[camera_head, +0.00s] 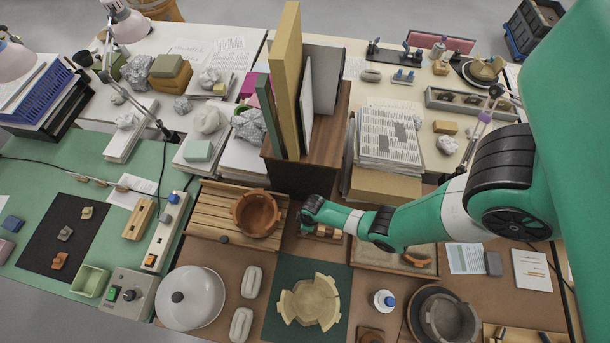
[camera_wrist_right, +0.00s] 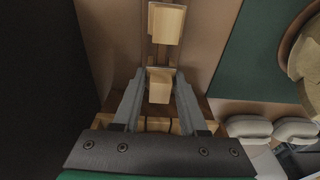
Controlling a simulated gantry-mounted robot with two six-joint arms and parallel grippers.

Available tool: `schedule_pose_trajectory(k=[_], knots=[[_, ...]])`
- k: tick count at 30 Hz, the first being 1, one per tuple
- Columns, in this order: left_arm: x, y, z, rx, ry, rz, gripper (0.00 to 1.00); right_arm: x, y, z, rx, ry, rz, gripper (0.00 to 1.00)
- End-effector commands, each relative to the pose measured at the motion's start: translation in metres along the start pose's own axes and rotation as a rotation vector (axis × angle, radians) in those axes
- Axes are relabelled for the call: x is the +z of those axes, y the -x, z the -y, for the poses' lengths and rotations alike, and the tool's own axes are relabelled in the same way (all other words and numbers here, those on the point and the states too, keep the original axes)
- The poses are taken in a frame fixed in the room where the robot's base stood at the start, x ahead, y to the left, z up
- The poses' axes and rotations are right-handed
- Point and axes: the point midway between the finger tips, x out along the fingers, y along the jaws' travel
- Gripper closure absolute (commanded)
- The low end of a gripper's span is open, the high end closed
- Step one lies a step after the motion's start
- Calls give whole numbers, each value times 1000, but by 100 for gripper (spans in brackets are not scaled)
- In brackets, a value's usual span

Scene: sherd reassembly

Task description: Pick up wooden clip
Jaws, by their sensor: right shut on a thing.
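My right gripper (camera_wrist_right: 160,78) is shut on a wooden clip (camera_wrist_right: 159,90), a small pale block between its two fingertips in the right wrist view. A second pale wooden clip (camera_wrist_right: 166,24) lies just beyond the fingertips. In the head view, my green right arm comes in from the right and my right gripper (camera_head: 312,212) is low over a small wooden rack (camera_head: 328,232) at the middle of the table. The wrist hides most of the fingers and the held clip there. My left gripper is not in view.
A brown bowl (camera_head: 257,213) sits left of the gripper on a slatted wooden tray (camera_head: 208,214). A dark brown box with upright boards (camera_head: 307,168) stands close behind. A partly assembled pale vessel (camera_head: 310,302) rests on a green mat (camera_head: 287,268) in front.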

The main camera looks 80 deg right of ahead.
Motion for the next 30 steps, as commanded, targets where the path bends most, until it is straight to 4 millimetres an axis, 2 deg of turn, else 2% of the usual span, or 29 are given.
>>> schedule_pose_trajectory(k=[1, 5, 8, 12, 13, 15, 21, 30], knots=[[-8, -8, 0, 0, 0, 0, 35, -2, 11, 0, 0, 0, 0, 80], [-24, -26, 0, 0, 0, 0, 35, -3, 36, 2, 0, 2, 0, 80], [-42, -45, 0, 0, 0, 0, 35, 4, 61, 19, -1, 5, 2, 80], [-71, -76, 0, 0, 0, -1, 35, 14, 104, 47, -1, 10, 1, 80], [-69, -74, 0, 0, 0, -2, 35, 21, 102, 58, -2, 14, 3, 80], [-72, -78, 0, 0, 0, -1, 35, 30, 109, 77, -2, 16, 2, 80], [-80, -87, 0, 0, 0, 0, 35, 46, 124, 110, -1, 10, 0, 80], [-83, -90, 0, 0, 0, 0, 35, 53, 129, 123, 0, 2, 0, 80]])
